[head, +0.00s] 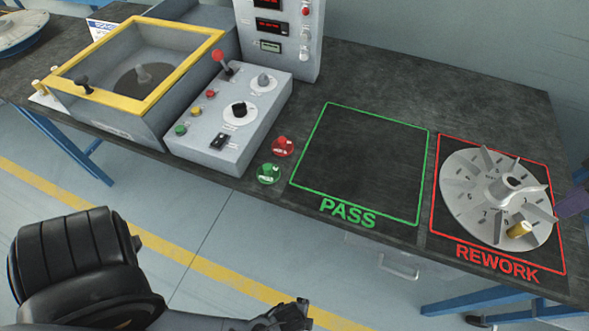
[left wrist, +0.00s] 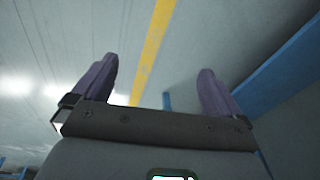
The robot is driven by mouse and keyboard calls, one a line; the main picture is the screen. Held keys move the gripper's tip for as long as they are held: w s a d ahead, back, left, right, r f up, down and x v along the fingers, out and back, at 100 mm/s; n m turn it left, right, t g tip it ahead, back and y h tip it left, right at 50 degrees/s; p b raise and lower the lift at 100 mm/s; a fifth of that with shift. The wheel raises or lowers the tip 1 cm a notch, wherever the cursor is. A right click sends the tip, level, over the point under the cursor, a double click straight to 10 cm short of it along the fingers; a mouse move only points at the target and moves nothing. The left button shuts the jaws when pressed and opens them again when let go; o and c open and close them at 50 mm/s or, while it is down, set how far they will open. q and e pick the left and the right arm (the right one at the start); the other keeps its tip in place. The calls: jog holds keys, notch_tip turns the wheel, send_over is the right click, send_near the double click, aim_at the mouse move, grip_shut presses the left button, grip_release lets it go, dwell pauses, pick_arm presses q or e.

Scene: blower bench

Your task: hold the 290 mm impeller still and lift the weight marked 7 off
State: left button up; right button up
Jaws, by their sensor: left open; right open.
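The impeller (head: 468,196), a grey bladed disc with a raised hub, lies on the red-outlined REWORK square at the right in the head view. Numbers are printed around its face. A brass-coloured weight (head: 519,229) sits near its front right rim; I cannot read its marking. A purple part of my right gripper (head: 574,203) shows at the right edge, just beside the impeller; the rest is out of frame. My left gripper (left wrist: 158,65) is open and empty in the left wrist view, with floor beyond its purple fingers. My left arm is low in front of the bench, away from the impeller.
The green PASS square (head: 360,160) is empty. Left of it are a red button (head: 283,146), a green button (head: 268,173), a control box (head: 228,118) and a yellow-framed balancing machine (head: 140,70). A display panel (head: 280,35) stands behind. Another disc (head: 20,32) lies far left.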

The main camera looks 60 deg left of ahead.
pick_arm(q)
jog(key=w+d+r+m+t+h, duration=0.3)
jog(key=w+d+r+m+t, duration=0.15)
jog(key=w+d+r, duration=0.5)
jog(key=w+d+r+m+t+h, duration=0.35)
jog(key=w+d+r+t, duration=0.2)
jog(key=w+r, duration=0.75)
jog(key=w+a+r+m+t, duration=0.2)
jog(key=w+r+t, duration=0.3)
jog(key=r, duration=0.9)
jog(key=w+a+r+m+t, duration=0.2)
jog(key=w+r, duration=0.5)
jog(key=r, duration=0.7)
jog(key=w+a+n+g+y, duration=0.1)
jog(key=w+a+n+y, duration=0.25)
jog(key=w, duration=0.75)
jog(key=w+a+n+g+y, duration=0.15)
jog(key=w+a, duration=0.35)
jog(key=w, duration=0.7)
jog(key=m+g+y, duration=0.2)
jog(key=m+g, duration=0.9)
jog(key=g, duration=0.6)
send_near(462, 180)
notch_tip(462, 180, down, 9)
jog(key=shift+s+f, duration=0.15)
